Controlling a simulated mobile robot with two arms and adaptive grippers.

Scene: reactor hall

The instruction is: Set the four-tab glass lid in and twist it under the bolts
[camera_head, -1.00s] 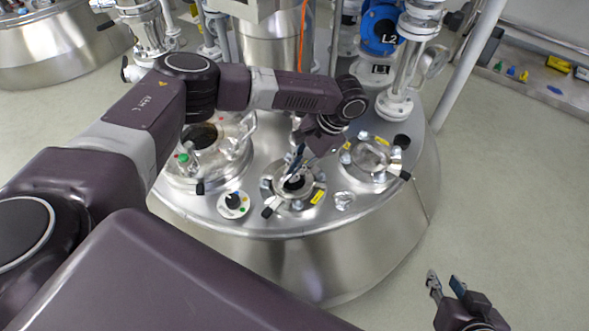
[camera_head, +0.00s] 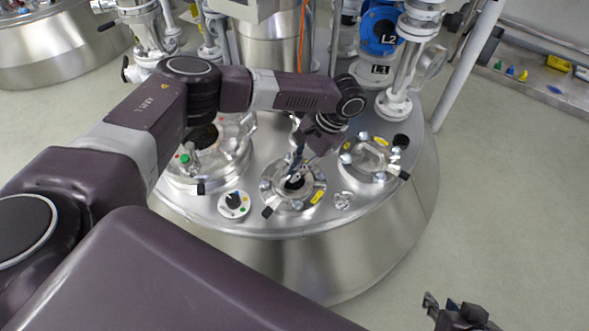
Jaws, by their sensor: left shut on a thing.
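My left gripper (camera_head: 296,168) points down over the middle port (camera_head: 313,196) on the steel vessel top. It is shut on the glass lid (camera_head: 293,184), of which only a small dark and clear part shows at the port's centre. The fingers hide much of the lid; I cannot tell its tabs or whether it lies flush in the ring. Bolts stand around the port's rim, with a yellow label at its right front. My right gripper (camera_head: 442,306) is at the bottom right edge, away from the vessel, its two fingers apart and empty.
A similar port (camera_head: 370,160) with bolts stands to the right, and a larger manway (camera_head: 205,150) to the left. A round plate with a black knob (camera_head: 234,204) and a small clear object (camera_head: 342,201) flank the middle port. Pipes rise behind.

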